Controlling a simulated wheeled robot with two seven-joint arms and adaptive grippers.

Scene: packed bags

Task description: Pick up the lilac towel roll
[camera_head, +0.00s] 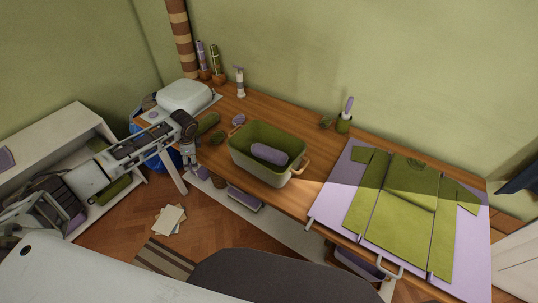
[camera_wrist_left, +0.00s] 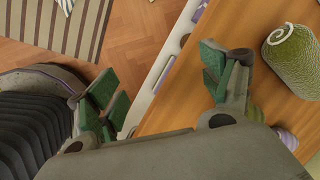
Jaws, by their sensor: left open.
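The lilac towel roll (camera_head: 269,154) lies inside a green and cream basket (camera_head: 239,163) with a wooden handle, near the middle of the table. My left gripper (camera_head: 190,163) is left of the basket, by the table's front edge. In the left wrist view my left gripper (camera_wrist_left: 158,78) has its green-padded fingers wide apart, with nothing between them. The lilac roll cannot be made out for certain in that view. My right gripper is not in view.
A green towel roll (camera_head: 208,122) lies on the table behind my left gripper; it appears close in the left wrist view (camera_wrist_left: 292,58). A white case (camera_head: 184,95) stands at the back left. A green shirt (camera_head: 405,205) lies on a lilac folding board (camera_head: 333,200) at right.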

